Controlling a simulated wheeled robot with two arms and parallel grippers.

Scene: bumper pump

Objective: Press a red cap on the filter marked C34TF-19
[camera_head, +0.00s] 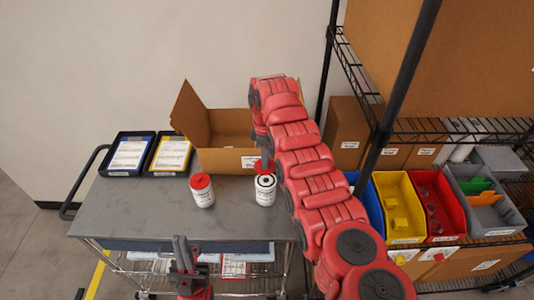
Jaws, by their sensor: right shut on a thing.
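Two white filters stand upright on the grey cart top. The left filter (203,196) wears a red cap (200,182). The right filter (265,192) shows a dark ring and a central hole on its top. My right gripper (264,164) points down just above and behind the right filter. It is shut on a red cap (265,171), largely hidden by the fingers. I cannot tell whether cap and filter touch. The filter labels are too small to read. My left gripper (184,250) is empty at the cart's front edge; its finger gap is unclear.
An open cardboard box (221,160) stands behind the filters. Two black trays with papers, one blue-marked (129,154) and one yellow-marked (169,154), lie at the back left. A rack on the right holds yellow (399,206), red (436,205) and grey (485,200) bins. The cart's left front is clear.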

